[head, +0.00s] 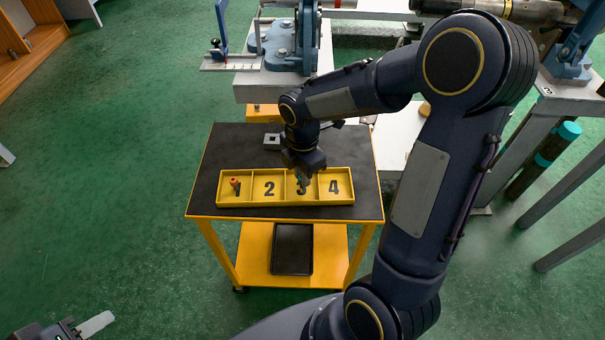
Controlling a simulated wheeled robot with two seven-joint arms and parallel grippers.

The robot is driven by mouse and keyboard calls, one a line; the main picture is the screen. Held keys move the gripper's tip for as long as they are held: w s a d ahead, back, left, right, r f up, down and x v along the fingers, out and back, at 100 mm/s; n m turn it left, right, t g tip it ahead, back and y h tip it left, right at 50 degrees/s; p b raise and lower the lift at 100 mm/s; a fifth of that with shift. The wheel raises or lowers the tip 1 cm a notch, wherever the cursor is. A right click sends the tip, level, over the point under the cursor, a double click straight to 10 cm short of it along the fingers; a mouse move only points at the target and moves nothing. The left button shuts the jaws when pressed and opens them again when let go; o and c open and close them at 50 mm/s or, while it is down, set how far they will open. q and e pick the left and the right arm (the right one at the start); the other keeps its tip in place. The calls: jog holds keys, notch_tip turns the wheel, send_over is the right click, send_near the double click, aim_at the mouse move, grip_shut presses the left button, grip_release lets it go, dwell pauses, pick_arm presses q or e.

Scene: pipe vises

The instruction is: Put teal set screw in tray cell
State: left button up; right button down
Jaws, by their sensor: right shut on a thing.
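The yellow tray (262,202) has cells numbered 1 to 4 and lies on the black top of a small cart. My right gripper (301,180) points down over cell 3 and is shut on the teal set screw (299,182). Only a small teal bit of the screw shows between the fingers; I cannot tell whether it touches the cell floor. My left gripper (90,328) shows only in part at the bottom left corner, far from the tray; its opening cannot be made out.
An orange-red screw (234,183) stands in cell 1. Cells 2 and 4 look empty. A small grey square part (272,140) lies behind the tray. A blue vise (283,45) stands on a bench behind the cart (203,202). A black bin (293,249) sits on the lower shelf.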

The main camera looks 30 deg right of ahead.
jog(key=shift+f, duration=0.2)
jog(key=c, duration=1.3)
grip_release()
jog(key=shift+c, duration=0.2)
